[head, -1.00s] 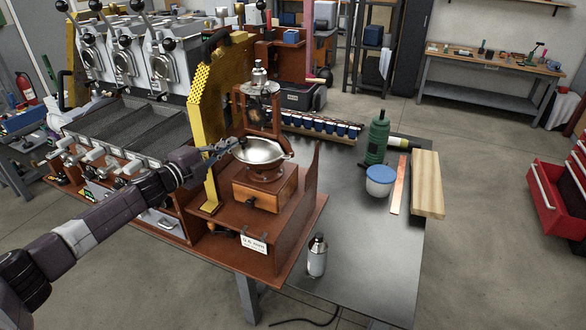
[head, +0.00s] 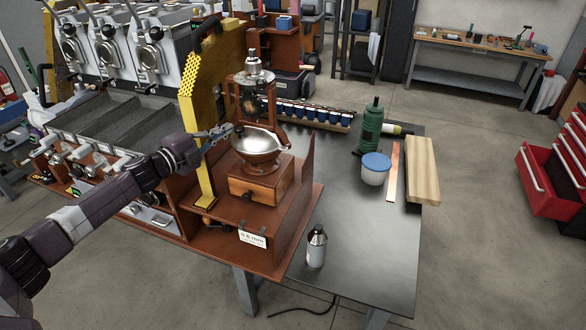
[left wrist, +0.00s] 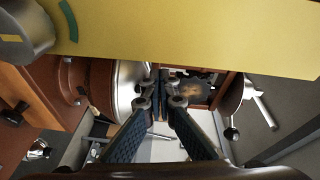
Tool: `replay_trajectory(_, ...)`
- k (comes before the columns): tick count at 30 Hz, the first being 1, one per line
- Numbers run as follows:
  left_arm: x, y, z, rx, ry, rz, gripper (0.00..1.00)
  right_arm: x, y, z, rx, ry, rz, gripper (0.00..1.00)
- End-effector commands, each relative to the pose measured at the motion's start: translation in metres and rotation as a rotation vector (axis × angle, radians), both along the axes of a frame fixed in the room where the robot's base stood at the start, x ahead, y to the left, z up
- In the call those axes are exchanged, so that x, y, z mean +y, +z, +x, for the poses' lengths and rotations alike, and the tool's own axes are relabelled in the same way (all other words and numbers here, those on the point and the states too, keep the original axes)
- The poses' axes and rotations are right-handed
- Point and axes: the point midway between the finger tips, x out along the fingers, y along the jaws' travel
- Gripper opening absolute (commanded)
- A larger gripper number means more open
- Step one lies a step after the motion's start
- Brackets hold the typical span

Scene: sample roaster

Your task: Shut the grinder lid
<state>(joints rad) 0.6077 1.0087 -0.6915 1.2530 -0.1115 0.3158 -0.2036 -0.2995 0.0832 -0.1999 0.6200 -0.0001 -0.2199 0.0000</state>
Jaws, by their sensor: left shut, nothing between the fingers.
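The grinder (head: 268,184) is a wooden box with a drawer, on the brown stand. A silver bowl-like top with a copper-coloured lower part sits on it. The silver lid part (head: 260,141) has a small dark knob at its left edge; I cannot tell exactly how far it is open. My left gripper (head: 229,130) is shut and empty, beside that knob at the lid's left edge; contact is unclear. In the left wrist view my left gripper (left wrist: 161,88) is shut, its tips close to the curved silver rim (left wrist: 131,90). My right gripper is out of view.
A yellow perforated panel (head: 198,110) stands close behind my left gripper and fills the top of the left wrist view (left wrist: 200,35). A glass-bodied device (head: 252,95) stands behind the grinder. A silver bottle (head: 316,247) stands on the dark table (head: 355,225), which has clear room in front.

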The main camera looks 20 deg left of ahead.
Motion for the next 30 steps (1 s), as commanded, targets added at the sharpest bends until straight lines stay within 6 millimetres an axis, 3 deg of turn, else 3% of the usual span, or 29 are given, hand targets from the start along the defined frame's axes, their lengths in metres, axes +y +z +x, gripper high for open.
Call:
replay_trajectory(11, 0.001, -0.002, -0.009, 0.002, -0.005, -0.003, 0.0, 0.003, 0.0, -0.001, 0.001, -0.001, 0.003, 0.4)
replay_trajectory(30, 0.031, 0.0, -0.083, 0.004, -0.001, -0.001, 0.0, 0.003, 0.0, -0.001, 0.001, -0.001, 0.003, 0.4)
